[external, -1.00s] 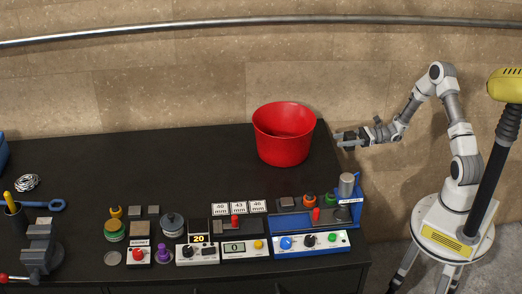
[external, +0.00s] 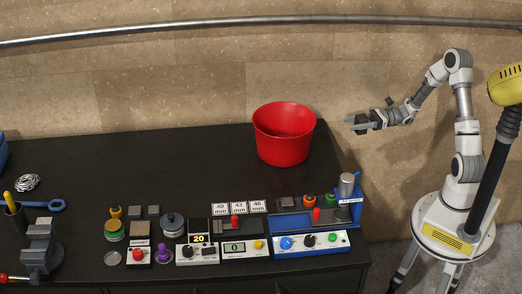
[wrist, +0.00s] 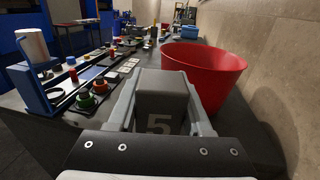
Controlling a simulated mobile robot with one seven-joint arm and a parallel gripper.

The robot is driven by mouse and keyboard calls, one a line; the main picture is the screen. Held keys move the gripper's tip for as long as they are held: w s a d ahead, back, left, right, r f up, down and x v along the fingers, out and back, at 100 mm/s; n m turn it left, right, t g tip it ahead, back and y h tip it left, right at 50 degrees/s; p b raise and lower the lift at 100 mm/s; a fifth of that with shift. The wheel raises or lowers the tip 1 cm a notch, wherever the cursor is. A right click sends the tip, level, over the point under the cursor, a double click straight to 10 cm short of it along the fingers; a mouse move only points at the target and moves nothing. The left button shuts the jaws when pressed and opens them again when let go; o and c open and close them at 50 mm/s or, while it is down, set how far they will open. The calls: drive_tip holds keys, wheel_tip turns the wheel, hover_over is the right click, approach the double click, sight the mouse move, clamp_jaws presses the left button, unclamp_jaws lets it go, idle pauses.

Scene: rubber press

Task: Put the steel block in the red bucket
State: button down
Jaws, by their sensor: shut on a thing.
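The red bucket (external: 284,145) stands upright at the back right of the black bench. It also shows in the wrist view (wrist: 212,65), ahead and to the right of my gripper, with its open top visible. My gripper (external: 354,123) is in the air to the right of the bucket, past the bench's right edge. In the wrist view my gripper (wrist: 163,88) is shut on a dark grey steel block (wrist: 163,84), held between its two fingers. A figure 5 shows on the block's near face. The block is apart from the bucket.
A blue press stand (external: 346,212) with a grey cylinder stands at the bench's right front. Button and dial panels (external: 247,247) line the front. A vise (external: 40,245) is at the left. The bench is clear left of the bucket. A stone wall (external: 200,80) stands behind.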

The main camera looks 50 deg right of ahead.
wheel_tip(320, 180, up, 8)
drive_tip(key=w+d+b+x, duration=0.2)
drive_tip(key=w+b+x, duration=0.15)
drive_tip(key=x, duration=0.95)
drive_tip(key=w+d+b+x, duration=0.2)
drive_tip(key=b+x, duration=0.2)
drive_tip(key=x, duration=0.9)
drive_tip(key=w+a+m+t+h+b, duration=0.1)
drive_tip(key=w+a+b, duration=0.2)
drive_tip(key=a, duration=0.9)
drive_tip(key=w+a+m+t+h+b, duration=0.1)
drive_tip(key=w+a+b, duration=0.1)
drive_tip(key=a, duration=0.9)
drive_tip(key=shift+w+a+f+b, duration=0.15)
drive_tip(key=shift+f+b, duration=0.4)
drive_tip(key=shift+f, duration=4.5)
drive_tip(key=shift+w+a+f+b, duration=0.1)
drive_tip(key=shift+f+b, duration=0.45)
drive_tip(key=shift+f, duration=4.5)
